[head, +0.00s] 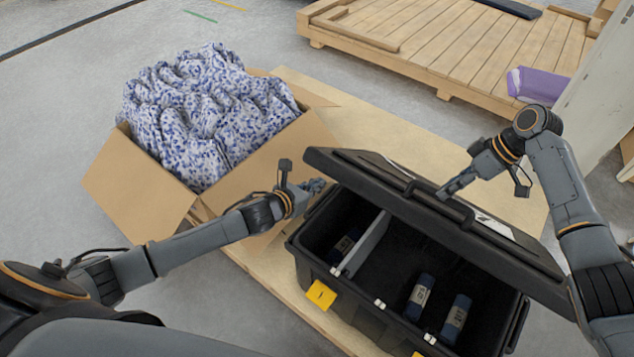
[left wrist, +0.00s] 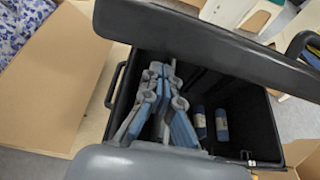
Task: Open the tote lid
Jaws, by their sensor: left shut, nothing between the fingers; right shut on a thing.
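The black tote (head: 352,318) stands with its lid (head: 520,262) raised part way and tilted up over the rear of its opening. Inside are a grey divider (head: 362,243) and several dark blue cylinders (head: 420,296). My right gripper (head: 443,192) is shut on the lid at its top side, by the handle strip. My left gripper (head: 318,186) is shut and empty beside the lid's left end; whether it touches the lid is unclear. In the left wrist view my left gripper (left wrist: 160,92) shows in front of the tote's opening, with the lid (left wrist: 215,45) above.
An open cardboard box (head: 135,185) full of blue-and-white patterned cloth (head: 205,105) stands left of the tote. A wooden board (head: 400,130) lies under both. Grey floor is clear at far left.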

